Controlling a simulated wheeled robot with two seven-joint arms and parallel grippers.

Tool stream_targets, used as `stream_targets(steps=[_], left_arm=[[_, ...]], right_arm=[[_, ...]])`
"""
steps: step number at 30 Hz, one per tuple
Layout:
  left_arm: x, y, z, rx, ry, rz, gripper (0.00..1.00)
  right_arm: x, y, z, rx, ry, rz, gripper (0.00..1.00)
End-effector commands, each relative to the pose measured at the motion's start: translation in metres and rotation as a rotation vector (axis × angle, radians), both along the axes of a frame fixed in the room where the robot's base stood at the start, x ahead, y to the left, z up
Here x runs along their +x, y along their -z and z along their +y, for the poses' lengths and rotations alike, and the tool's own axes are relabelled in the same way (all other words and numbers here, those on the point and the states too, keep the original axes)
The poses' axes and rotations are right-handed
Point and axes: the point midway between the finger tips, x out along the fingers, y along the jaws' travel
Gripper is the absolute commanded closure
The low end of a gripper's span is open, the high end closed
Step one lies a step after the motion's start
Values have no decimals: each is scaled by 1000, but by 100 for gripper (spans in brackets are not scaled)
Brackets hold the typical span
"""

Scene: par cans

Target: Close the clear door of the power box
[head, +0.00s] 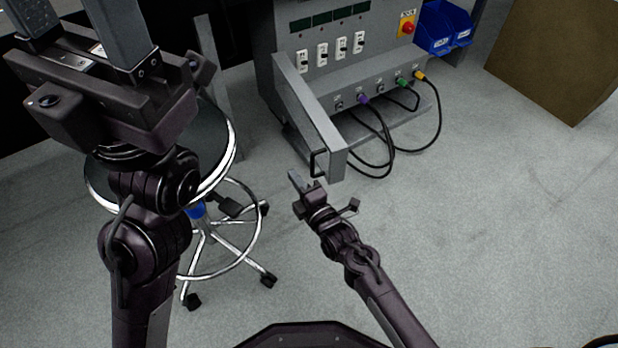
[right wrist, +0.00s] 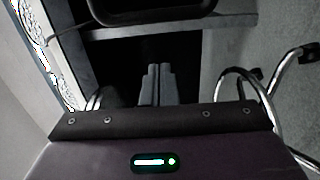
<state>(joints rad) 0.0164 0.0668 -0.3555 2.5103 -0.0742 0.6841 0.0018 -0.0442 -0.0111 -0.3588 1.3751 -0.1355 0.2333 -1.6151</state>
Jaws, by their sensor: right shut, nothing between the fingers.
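The grey power box (head: 330,60) stands at the top centre, with breakers above a row of cable sockets. Its door (head: 310,115) stands open, swung out from the box's left side toward me. A black handle (head: 318,164) is on the door's near end; the clear pane is hard to make out. My right gripper (head: 296,180) is shut and empty, just left of and below the handle. In the right wrist view its closed fingers (right wrist: 155,85) point toward the door frame (right wrist: 170,30), with the handle at the top edge. My left gripper (head: 80,30) is open and empty, high at the left.
A round stool (head: 225,150) with a chrome ring and casters stands left of the door, partly behind my left arm. Black cables (head: 385,150) loop from the sockets onto the floor. Blue bins (head: 440,28) and a brown box (head: 555,55) are at upper right. Floor at right is clear.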

Motion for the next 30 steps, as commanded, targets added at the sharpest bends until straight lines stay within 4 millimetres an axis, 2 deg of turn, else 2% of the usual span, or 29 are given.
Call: stream_targets(steps=[2, 5, 10, 25, 30], left_arm=[[-5, 1, -2, 2, 2, -28, 48], [-8, -4, -3, 4, 2, -43, 48], [-12, -7, -5, 8, 2, -61, 48], [-13, -9, -5, 8, 2, -65, 48], [-13, -8, -5, 8, 2, -65, 48]], right_arm=[[16, 4, 8, 3, 1, -1, 100], [16, 4, -12, -1, 4, 0, 100], [18, 2, -28, 0, 0, 1, 100], [19, 1, -34, 0, -2, 1, 100], [22, 2, -46, -5, -26, -4, 100]])
